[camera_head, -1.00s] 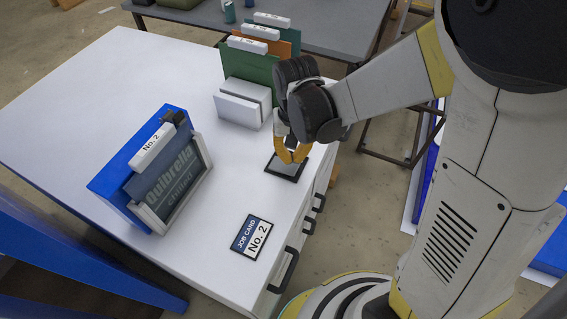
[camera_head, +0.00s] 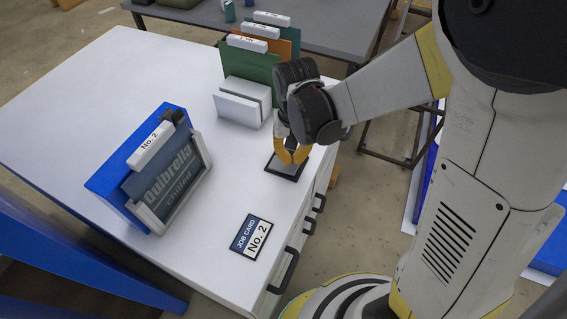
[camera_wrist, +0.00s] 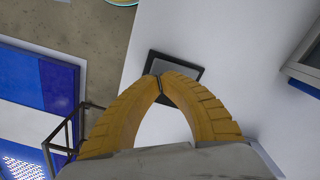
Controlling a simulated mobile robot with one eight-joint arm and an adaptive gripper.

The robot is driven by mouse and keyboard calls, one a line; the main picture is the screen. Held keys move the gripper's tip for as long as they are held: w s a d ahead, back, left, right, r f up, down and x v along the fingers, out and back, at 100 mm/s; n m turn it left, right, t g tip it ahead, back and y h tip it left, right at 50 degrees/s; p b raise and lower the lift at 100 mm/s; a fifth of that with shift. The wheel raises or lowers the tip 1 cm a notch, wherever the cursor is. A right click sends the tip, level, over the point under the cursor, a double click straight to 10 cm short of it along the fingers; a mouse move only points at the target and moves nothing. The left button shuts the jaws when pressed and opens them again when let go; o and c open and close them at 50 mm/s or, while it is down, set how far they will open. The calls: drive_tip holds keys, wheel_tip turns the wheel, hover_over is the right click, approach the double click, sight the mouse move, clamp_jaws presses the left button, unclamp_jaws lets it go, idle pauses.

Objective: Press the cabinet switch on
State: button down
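The cabinet switch (camera_head: 284,170) is a flat plate with a dark frame and a grey middle, on the white cabinet top near its right edge. My gripper (camera_head: 292,157) points down over it, with its orange fingers closed together and nothing between them. In the wrist view the fingertips (camera_wrist: 161,80) meet over the switch plate (camera_wrist: 178,66) and hide part of it. I cannot tell whether the tips touch the plate. The lightbox (camera_head: 170,185) stands at the left, with a blue back, a "No. 2" label and a dark panel.
A job card "No. 2" (camera_head: 251,238) lies near the cabinet's front edge. A rack (camera_head: 238,108) with green and orange panels stands behind my gripper. Cabinet top (camera_head: 85,110) is clear at the back left. A grey table (camera_head: 330,25) stands beyond.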

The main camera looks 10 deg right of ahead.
sight(292, 166)
drive_tip(key=shift+f+b, duration=1.2)
drive_tip(key=shift+f, duration=0.3)
idle(0.4)
drive_tip(key=shift+r, duration=0.1)
drive_tip(key=shift+r+p, duration=2.75)
drive_tip(key=shift+r, duration=0.75)
